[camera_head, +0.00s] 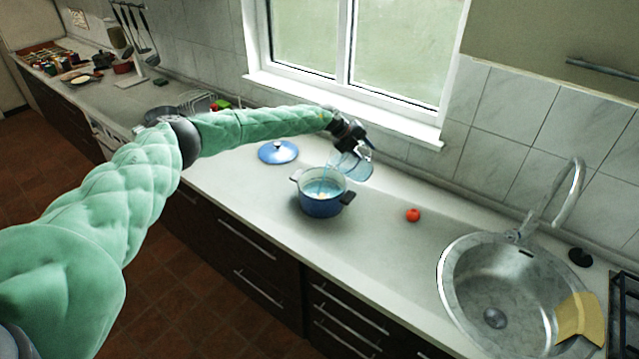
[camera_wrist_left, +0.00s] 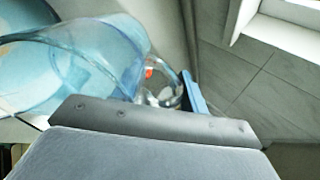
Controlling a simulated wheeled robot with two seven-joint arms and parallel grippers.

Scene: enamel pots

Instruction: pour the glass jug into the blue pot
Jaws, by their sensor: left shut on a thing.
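The blue pot (camera_head: 321,205) stands open on the grey counter, with dark side handles and a pale inside. My left gripper (camera_head: 356,147) is shut on the glass jug (camera_head: 352,166), up and to the right of the pot. The jug is tilted toward the pot, and a thin bluish stream runs from it down into the pot. In the left wrist view the clear bluish jug (camera_wrist_left: 100,60) fills the upper left, beside the gripper. The level inside the pot is hard to read. My right gripper is not in view.
A blue lid (camera_head: 278,151) lies on the counter behind and left of the pot. A red tomato-like thing (camera_head: 413,215) sits to the right, before the round steel sink (camera_head: 480,290). The window (camera_head: 350,45) is behind. The counter right around the pot is clear.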

